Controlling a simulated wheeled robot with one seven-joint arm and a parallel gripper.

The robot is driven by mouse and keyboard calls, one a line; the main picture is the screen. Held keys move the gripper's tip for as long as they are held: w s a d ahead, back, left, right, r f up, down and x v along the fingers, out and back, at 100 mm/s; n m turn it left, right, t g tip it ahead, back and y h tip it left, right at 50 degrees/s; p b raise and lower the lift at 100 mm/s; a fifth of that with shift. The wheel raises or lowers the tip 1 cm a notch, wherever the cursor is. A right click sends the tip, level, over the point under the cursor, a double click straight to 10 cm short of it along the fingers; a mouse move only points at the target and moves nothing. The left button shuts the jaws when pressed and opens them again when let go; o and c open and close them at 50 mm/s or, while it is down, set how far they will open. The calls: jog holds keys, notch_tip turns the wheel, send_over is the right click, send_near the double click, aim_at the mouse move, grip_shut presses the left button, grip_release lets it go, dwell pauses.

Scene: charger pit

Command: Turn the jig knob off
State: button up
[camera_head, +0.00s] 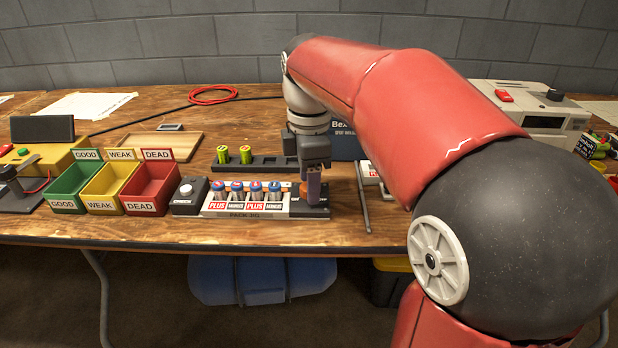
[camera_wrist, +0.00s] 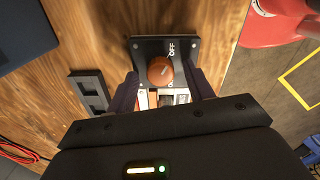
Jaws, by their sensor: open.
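The round orange jig knob (camera_wrist: 160,70) sits on a black plate (camera_wrist: 150,46) with OFF and ON lettering in the wrist view. OFF is beside its upper right, ON at its lower right. I cannot tell surely which word the knob's mark faces. In the head view a sliver of the knob (camera_head: 303,191) shows at the right end of the pack jig (camera_head: 245,216), mostly hidden by my gripper (camera_head: 315,198). My gripper (camera_wrist: 162,82) is open, pointing down, with one finger on each side of the knob. Whether the fingers touch it is unclear.
Several battery cells (camera_head: 255,190) stand in the jig. A black button box (camera_head: 188,196) and GOOD, WEAK and DEAD bins, including the red bin (camera_head: 150,187), are to its left. A black tray with green cells (camera_head: 260,166) lies behind. A thin rod (camera_head: 362,200) lies to the right.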

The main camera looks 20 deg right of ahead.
notch_tip(320, 180, up, 8)
jog(key=shift+f, duration=0.2)
dwell(0.3)
